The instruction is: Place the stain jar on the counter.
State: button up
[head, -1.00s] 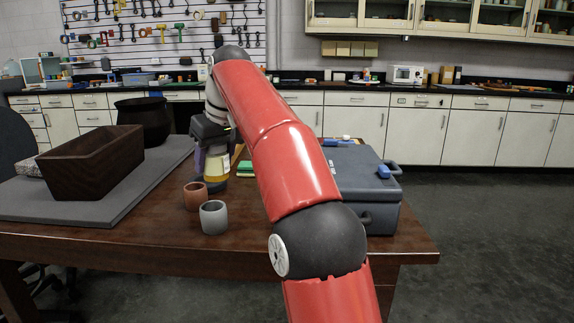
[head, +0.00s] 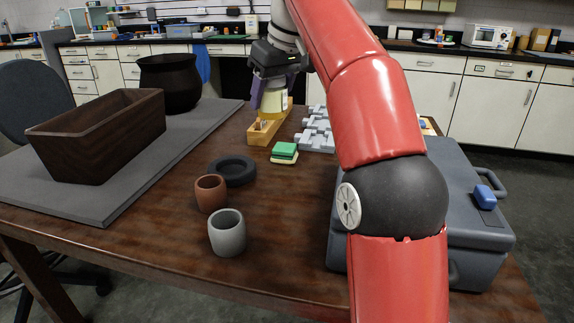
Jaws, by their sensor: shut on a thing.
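The stain jar (head: 272,103) has a pale top and an amber lower part. My gripper (head: 270,88) points down and is shut on it, with a purple finger showing at its left side. The jar appears in front of or over a light wooden holder (head: 267,134) at the table's far side; I cannot tell whether they touch. The counter (head: 455,50) is a long black top over white cabinets along the back wall, beyond the table. My red arm hides part of it.
The brown table (head: 170,246) carries a grey mat (head: 70,208) with a wooden box (head: 95,140) and dark pot (head: 168,82), a black ring (head: 233,171), brown cup (head: 211,192), grey cup (head: 227,232), sponges (head: 284,152), grey brackets (head: 318,130) and blue-grey case (head: 470,205). A microwave (head: 488,35) stands on the counter.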

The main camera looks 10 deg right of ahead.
notch_tip(320, 180, down, 18)
jog(key=shift+r+b, duration=0.15)
jog(key=shift+b, duration=0.75)
jog(key=o, duration=1.1)
